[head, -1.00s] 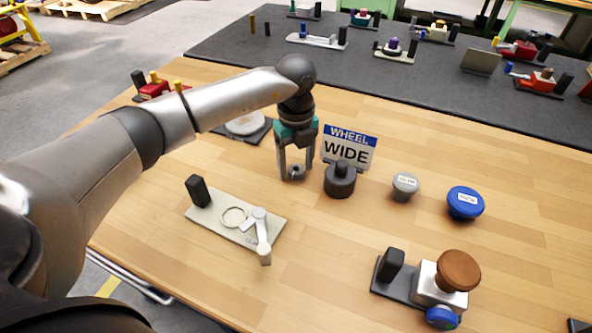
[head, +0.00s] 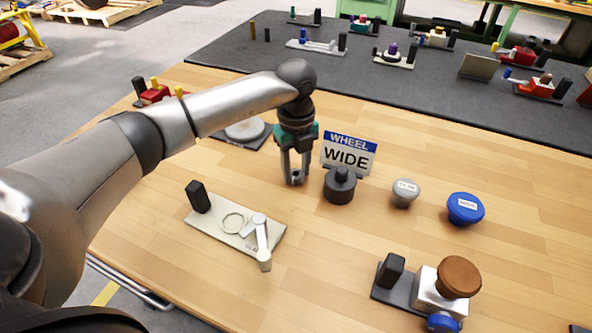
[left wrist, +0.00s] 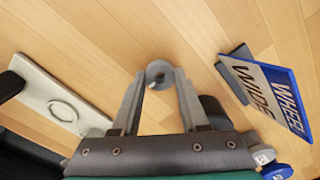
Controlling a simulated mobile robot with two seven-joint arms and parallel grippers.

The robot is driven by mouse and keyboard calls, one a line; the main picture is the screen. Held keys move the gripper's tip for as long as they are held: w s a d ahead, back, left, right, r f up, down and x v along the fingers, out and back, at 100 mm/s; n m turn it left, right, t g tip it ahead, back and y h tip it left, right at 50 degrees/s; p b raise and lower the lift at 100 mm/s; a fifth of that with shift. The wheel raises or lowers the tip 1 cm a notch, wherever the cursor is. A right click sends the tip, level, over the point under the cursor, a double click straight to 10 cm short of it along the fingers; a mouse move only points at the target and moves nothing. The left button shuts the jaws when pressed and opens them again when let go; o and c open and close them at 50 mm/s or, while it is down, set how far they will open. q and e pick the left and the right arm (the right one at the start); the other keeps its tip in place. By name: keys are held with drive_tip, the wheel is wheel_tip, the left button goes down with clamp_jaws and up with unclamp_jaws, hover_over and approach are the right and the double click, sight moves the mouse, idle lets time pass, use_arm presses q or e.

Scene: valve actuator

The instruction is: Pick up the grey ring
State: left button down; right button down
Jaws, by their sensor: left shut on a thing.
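The grey ring (head: 295,178) is a small round piece with a hole, at the lower ends of my left gripper's fingers in the head view. In the left wrist view the ring (left wrist: 159,72) sits between the fingertips, with bare wood behind it. My left gripper (head: 296,176) points down and is shut on the ring; its fingers also show in the left wrist view (left wrist: 160,80). I cannot tell whether the ring touches the table. My right gripper is not in view.
A dark round knob (head: 340,186) stands close right of the gripper, before a "WHEEL WIDE" sign (head: 348,155). A pale plate (head: 205,221) with a lever lies at front left. Grey (head: 404,193) and blue (head: 465,208) knobs stand at right. A brown-knobbed fixture (head: 458,275) is at front right.

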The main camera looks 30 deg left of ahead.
sight(296, 174)
use_arm(q)
wheel_tip(296, 174, up, 20)
drive_tip(key=p, duration=0.2)
drive_tip(key=shift+f, duration=0.15)
